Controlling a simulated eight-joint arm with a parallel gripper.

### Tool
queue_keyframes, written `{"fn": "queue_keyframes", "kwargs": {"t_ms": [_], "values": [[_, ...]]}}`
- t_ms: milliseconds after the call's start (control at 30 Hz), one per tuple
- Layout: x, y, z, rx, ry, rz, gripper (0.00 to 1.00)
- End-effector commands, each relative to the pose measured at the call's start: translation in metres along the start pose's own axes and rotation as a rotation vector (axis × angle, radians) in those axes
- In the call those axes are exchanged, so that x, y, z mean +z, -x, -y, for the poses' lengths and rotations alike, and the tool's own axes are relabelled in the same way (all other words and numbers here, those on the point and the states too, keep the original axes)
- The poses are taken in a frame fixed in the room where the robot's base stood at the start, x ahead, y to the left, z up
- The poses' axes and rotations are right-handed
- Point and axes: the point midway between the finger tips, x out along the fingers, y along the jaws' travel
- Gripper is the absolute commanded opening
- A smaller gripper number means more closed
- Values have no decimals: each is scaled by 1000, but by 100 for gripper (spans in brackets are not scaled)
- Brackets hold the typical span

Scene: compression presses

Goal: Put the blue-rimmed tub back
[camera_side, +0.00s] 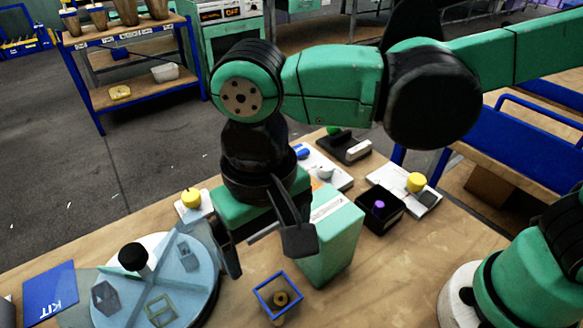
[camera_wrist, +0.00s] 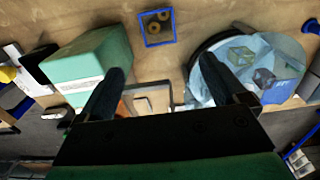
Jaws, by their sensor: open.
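The blue-rimmed tub (camera_side: 289,305) stands on the wooden bench in front of the teal block, with brass-coloured rings inside. It also shows at the top of the wrist view (camera_wrist: 174,25). My gripper (camera_side: 266,262) is open, with its fingers pointing down, above and behind the tub and apart from it. Its spread fingers also show in the wrist view (camera_wrist: 165,85), with no tub between them. The round pale-blue turntable (camera_side: 195,245) has raised dividers and a black knob (camera_side: 133,257). It carries a green-rimmed tub (camera_side: 160,311) and other small tubs.
The teal block (camera_side: 335,243) stands close right of my gripper. A yellow knob on a white base (camera_side: 192,198) is behind the turntable. A black box (camera_side: 380,210) and small fixtures stand further right. A blue KIT card (camera_side: 48,290) lies left.

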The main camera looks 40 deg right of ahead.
Motion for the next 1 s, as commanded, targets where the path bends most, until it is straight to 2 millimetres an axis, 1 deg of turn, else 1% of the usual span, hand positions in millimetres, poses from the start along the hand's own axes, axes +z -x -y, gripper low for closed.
{"fn": "queue_keyframes", "kwargs": {"t_ms": [33, 167, 267, 367, 400, 467, 500, 600, 700, 800, 833, 900, 1000], "values": [[0, 6, 0, 0, 0, 0, 91], [0, 14, -1, -1, -1, -1, 91], [-8, 18, -14, -23, -7, -25, 91], [-25, 19, -49, -76, -18, -104, 91], [-33, 19, -68, -97, -21, -154, 91], [-42, 18, -98, -116, -21, -240, 91], [-46, 16, -117, -119, -21, -298, 91], [-51, 13, -158, -100, -18, -429, 91], [-51, 9, -190, -56, -14, -534, 91], [-49, 6, -209, -17, -8, -597, 91], [-49, 6, -212, -9, -6, -609, 91], [-49, 6, -216, 1, -2, -621, 91], [-49, 6, -216, 2, 1, -624, 91]]}}
